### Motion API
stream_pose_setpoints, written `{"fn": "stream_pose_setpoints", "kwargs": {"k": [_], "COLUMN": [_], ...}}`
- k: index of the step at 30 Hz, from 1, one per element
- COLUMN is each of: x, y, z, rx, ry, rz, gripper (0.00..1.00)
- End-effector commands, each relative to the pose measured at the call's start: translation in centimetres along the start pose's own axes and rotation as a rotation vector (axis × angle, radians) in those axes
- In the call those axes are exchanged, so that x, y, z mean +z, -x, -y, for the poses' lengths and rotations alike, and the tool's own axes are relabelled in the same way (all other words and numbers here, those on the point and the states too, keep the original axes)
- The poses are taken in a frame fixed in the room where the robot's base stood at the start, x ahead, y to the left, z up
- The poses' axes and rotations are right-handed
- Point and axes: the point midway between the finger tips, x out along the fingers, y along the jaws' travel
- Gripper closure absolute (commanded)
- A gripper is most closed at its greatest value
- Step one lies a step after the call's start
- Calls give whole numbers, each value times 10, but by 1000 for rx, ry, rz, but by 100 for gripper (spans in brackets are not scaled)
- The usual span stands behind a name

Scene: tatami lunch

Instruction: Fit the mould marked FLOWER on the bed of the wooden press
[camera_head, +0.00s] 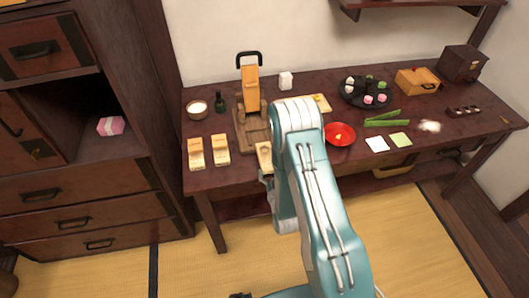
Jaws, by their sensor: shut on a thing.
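The wooden press (251,92) stands at the back left of the table, its light block and black handle raised above a darker wooden bed (251,134). A light wooden mould (263,154) shows just in front of the bed, beside my arm. My gripper (267,177) is mostly hidden by my arm and is shut on this mould, near the table's front edge. Two more light wooden moulds, a left one (196,153) and a right one (220,150), lie left of the press bed. Any marks on the moulds are too small to read.
A cup of white stuff (197,110) and a dark bottle (220,102) stand left of the press. A red plate (340,134) lies right of my arm. A black tray (351,98) of sweets and green strips (383,119) lie farther right. A dark cabinet (85,160) stands left.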

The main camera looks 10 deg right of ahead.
Motion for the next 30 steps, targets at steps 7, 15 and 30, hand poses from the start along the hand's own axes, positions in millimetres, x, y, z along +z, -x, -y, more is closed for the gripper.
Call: {"fn": "stream_pose_setpoints", "kwargs": {"k": [7,15,30], "x": [-3,-5,2], "y": [-45,-81,-89], "z": [-3,-5,-3], "rx": [0,0,-1], "ry": [-4,-6,-4], "rz": [-3,-4,1], "gripper": [55,55,0]}}
